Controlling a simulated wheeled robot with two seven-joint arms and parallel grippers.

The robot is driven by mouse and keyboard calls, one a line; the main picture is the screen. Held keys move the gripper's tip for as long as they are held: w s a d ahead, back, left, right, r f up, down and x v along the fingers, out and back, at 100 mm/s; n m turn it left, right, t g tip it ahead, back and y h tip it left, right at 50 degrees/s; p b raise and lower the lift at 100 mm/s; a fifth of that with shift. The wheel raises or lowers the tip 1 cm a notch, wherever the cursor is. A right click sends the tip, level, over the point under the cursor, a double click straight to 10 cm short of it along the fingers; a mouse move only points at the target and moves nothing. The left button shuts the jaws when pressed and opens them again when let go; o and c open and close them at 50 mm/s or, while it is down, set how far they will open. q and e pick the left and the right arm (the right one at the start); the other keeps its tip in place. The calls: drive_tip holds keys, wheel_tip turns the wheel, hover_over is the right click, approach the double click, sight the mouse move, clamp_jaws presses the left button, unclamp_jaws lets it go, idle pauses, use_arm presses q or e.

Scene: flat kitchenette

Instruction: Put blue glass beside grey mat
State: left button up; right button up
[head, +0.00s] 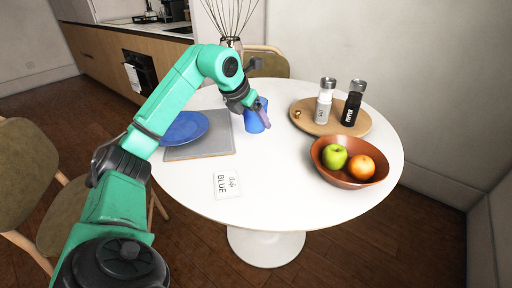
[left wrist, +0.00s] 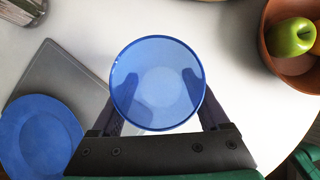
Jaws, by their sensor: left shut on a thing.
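The blue glass (head: 254,123) is upright, just right of the grey mat (head: 222,145) in the head view, with a small gap between them. My left gripper (head: 262,106) is shut on the glass. In the left wrist view the glass (left wrist: 158,83) sits between the two fingers, seen from above, and looks empty. The mat (left wrist: 72,78) lies to its left there. I cannot tell whether the glass's base touches the table. My right gripper is not in view.
A blue plate (head: 187,127) lies on the mat. A card reading BLUE (head: 227,184) is at the front of the white table (head: 290,195). A wooden tray (head: 303,107) holds two shakers. A brown bowl (head: 345,175) holds fruit. A vase (head: 232,44) stands behind.

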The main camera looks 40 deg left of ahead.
use_arm(q)
wheel_tip(320, 180, down, 7)
drive_tip(key=shift+s+r+b, duration=0.1)
drive_tip(key=shift+r+b, duration=0.1)
drive_tip(key=shift+b, duration=0.75)
drive_tip(key=shift+f, duration=0.15)
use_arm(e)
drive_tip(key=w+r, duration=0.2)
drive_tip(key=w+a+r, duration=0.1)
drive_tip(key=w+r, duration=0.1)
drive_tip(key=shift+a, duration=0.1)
use_arm(q)
drive_tip(key=o, duration=1.5)
drive_tip(key=shift+c, duration=0.2)
drive_tip(key=v, duration=1.2)
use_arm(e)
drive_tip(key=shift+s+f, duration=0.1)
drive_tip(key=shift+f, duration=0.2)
